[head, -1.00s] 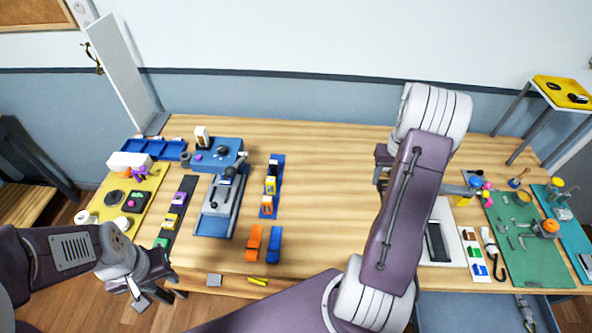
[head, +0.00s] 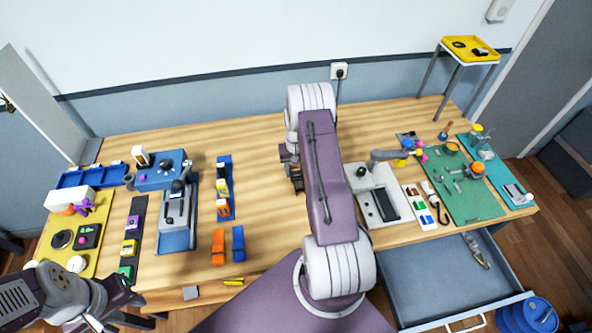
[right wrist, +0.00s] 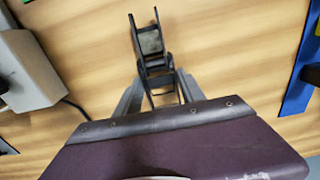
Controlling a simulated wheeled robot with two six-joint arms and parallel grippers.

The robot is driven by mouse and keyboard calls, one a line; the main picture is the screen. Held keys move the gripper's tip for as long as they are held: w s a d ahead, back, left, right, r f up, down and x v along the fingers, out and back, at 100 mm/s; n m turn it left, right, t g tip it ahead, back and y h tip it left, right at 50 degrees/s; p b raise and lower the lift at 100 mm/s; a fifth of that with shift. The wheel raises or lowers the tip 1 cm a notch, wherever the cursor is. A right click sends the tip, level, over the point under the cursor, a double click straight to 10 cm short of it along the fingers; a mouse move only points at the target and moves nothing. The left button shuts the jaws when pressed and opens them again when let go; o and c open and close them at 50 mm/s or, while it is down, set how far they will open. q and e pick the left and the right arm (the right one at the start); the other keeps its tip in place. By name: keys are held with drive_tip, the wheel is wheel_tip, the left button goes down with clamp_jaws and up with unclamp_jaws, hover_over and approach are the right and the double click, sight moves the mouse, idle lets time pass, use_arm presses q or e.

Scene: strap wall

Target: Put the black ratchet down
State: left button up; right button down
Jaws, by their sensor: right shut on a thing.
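The black ratchet (right wrist: 150,45) shows at the top middle of the right wrist view, reaching out past the fingers over bare wood. My right gripper (right wrist: 153,95) is shut on its near end. In the head view my right gripper (head: 294,172) is over the middle of the table, with a dark part of the ratchet (head: 297,184) beside my arm; the rest is hidden. I cannot tell whether the ratchet touches the table. My left gripper (head: 116,308) is at the lower left, off the table's front edge; its jaws are unclear.
Bare wood (head: 262,150) lies left of and behind my right gripper. A blue strip (head: 224,163) with colored straps stands to the left. A white device with a black panel (head: 384,204) stands to the right. An open drawer (head: 440,275) sticks out at the front right.

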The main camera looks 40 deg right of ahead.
drive_tip(key=shift+w+f, duration=0.2)
drive_tip(key=shift+f, duration=0.4)
drive_tip(key=shift+s+f, duration=0.1)
drive_tip(key=shift+f, duration=0.05)
drive_tip(key=c, duration=0.9)
unclamp_jaws()
drive_tip(key=shift+o, duration=1.1)
